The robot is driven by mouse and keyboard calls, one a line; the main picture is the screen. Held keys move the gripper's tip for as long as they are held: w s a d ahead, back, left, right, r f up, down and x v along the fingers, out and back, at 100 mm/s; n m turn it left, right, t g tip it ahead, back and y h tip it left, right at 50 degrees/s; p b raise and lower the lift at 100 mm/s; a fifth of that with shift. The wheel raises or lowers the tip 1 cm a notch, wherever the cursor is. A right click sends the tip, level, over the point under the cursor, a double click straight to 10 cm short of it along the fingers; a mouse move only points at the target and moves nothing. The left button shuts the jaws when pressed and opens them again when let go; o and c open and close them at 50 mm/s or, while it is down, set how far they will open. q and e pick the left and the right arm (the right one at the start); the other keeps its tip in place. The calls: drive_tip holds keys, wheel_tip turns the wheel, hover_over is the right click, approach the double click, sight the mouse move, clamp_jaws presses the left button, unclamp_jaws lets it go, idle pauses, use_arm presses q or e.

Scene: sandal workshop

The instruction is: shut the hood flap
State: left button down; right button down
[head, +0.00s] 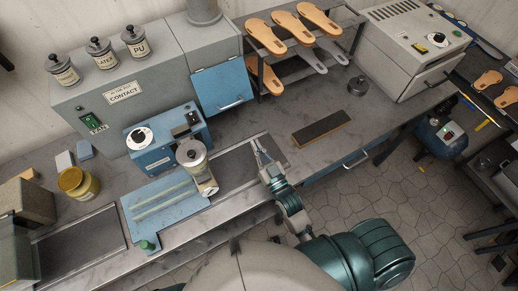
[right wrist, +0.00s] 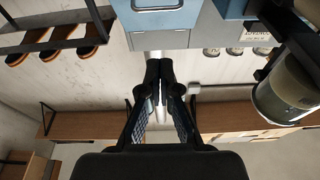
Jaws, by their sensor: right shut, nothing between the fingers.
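The hood flap (head: 221,82) is a blue panel with a pale bar handle (head: 232,104) near its lower edge, on the front of the grey hood (head: 205,42). I cannot tell from its angle how far open it stands. It also shows upside down at the top of the right wrist view as a blue panel (right wrist: 150,20), partly cut off. My right gripper (head: 258,148) is shut and empty, below and in front of the flap, apart from it. Its closed fingers (right wrist: 160,70) show in the right wrist view. My left gripper is not in view.
A blue device (head: 165,140) and a metal canister (head: 192,155) stand left of my right gripper. A rack with sandals (head: 300,45) is right of the flap.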

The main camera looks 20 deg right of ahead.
wheel_tip(320, 180, up, 7)
drive_tip(key=w+m+g+h+p, duration=0.15)
drive_tip(key=m+g+p, duration=0.4)
drive_tip(key=m, duration=1.25)
drive_tip(key=f+p+x, duration=0.1)
drive_tip(key=x, duration=1.3)
drive_tip(key=shift+a+g, duration=0.15)
drive_tip(key=shift+g, duration=0.2)
drive_tip(key=shift+w+y, duration=0.15)
drive_tip(key=shift+y, duration=0.1)
